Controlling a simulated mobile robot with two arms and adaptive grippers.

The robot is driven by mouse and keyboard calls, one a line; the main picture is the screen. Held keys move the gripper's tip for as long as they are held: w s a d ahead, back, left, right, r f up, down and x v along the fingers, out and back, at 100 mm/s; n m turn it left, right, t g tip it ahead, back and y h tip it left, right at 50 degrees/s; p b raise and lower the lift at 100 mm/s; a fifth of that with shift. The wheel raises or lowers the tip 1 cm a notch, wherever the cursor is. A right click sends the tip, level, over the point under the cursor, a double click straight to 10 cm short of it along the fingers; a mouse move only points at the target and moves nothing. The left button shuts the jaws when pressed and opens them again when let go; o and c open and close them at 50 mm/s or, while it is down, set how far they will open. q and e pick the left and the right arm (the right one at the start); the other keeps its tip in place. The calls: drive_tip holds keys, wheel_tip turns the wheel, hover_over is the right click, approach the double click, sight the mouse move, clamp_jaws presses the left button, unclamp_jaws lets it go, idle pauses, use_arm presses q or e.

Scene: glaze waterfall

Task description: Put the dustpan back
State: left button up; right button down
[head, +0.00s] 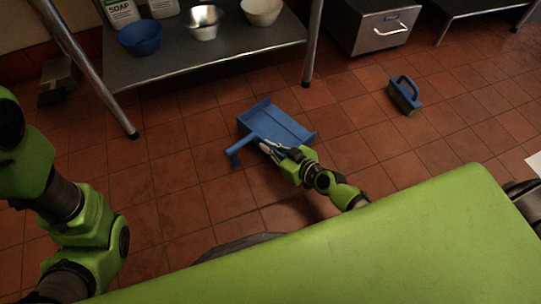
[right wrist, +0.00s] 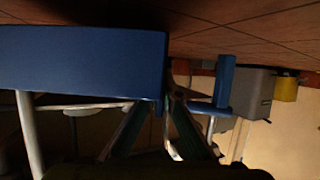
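The blue dustpan (head: 283,126) lies on the tiled floor in the middle of the head view, its handle (head: 237,150) toward the lower left. My right gripper (head: 266,147) is at the dustpan's near side, by the handle end. In the right wrist view, the dustpan (right wrist: 80,65) fills the upper left and a blue upright part (right wrist: 223,88) shows at right. The right fingertips (right wrist: 168,98) converge beside the dustpan's edge; I cannot tell whether they pinch it. My left arm comes in from the left; its gripper is out of view.
A blue brush (head: 405,95) rests on the floor at right. A metal shelf (head: 225,58) at the back holds a blue bowl (head: 140,38) and other containers. A grey drawer cabinet (head: 372,28) stands beyond. The green surface (head: 400,235) fills the lower right. Floor around the dustpan is clear.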

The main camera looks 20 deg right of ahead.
drive_tip(key=f+b, duration=0.3)
drive_tip(key=shift+w+d+f, duration=0.15)
drive_tip(key=shift+d+f, duration=0.2)
drive_tip(key=shift+f, duration=0.05)
drive_tip(key=shift+r, duration=0.1)
drive_tip(key=c, duration=2.6)
unclamp_jaws()
drive_tip(key=shift+f+b, duration=0.25)
drive_tip(key=shift+b, duration=0.05)
drive_tip(key=o, duration=0.3)
drive_tip(key=shift+r, duration=0.15)
